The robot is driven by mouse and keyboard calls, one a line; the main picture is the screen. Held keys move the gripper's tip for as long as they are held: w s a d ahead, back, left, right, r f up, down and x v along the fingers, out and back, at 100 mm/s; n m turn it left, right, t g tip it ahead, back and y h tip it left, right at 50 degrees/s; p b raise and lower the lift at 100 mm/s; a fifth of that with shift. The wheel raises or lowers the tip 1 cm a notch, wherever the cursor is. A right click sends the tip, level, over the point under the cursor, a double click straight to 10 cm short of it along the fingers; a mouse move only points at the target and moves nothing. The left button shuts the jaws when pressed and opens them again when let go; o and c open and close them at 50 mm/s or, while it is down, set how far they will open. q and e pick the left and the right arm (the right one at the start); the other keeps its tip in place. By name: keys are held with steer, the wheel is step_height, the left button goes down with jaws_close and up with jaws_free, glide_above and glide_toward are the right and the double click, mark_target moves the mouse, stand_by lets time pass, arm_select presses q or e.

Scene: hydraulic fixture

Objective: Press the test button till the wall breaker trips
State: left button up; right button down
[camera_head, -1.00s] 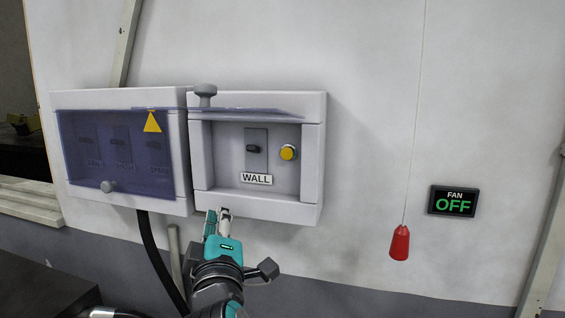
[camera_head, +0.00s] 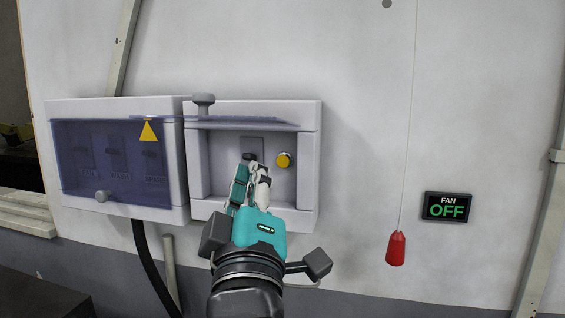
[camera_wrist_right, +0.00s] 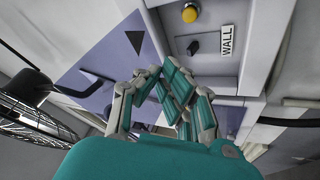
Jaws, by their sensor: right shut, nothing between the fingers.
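The right-hand wall box (camera_head: 311,170) has its tinted lid (camera_head: 225,121) raised. Inside is the yellow test button (camera_head: 283,160), also in the right wrist view (camera_wrist_right: 190,13). The wall breaker (camera_head: 252,146) is left of the button, with a dark lever (camera_wrist_right: 193,47); my fingers partly cover it in the head view. The WALL label (camera_wrist_right: 227,41) shows only in the wrist view. My right gripper (camera_head: 252,167) is shut and empty, its tips in front of the breaker, lower left of the button. Contact cannot be told. My left gripper is out of view.
The left box (camera_head: 118,104) has its tinted lid down over several breakers. A red pull handle (camera_head: 396,248) hangs on a cord at the right. A sign (camera_head: 447,207) reads FAN OFF. A black cable (camera_head: 149,265) runs below the boxes. The wall between box and cord is clear.

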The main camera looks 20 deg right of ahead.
steer(key=shift+w+d, duration=0.8)
steer(key=shift+w, duration=0.4)
steer(key=shift+w+d, duration=0.85)
steer(key=shift+w, duration=0.35)
steer(key=shift+w+d, duration=0.8)
steer(key=shift+w, duration=0.4)
steer(key=shift+w, duration=0.1)
steer(key=shift+w+d, duration=0.25)
steer(key=shift+w+d+p, duration=0.3)
steer(key=shift+w+p, duration=0.1)
steer(key=shift+w, duration=0.1)
steer(key=shift+s+a, duration=0.1)
steer(key=shift+s, duration=0.05)
steer(key=shift+s+a, duration=0.4)
steer(key=shift+s, duration=0.3)
steer(key=s+a, duration=0.2)
steer(key=s, duration=0.2)
steer(key=shift+s+a, duration=0.1)
steer(key=shift+a, duration=0.3)
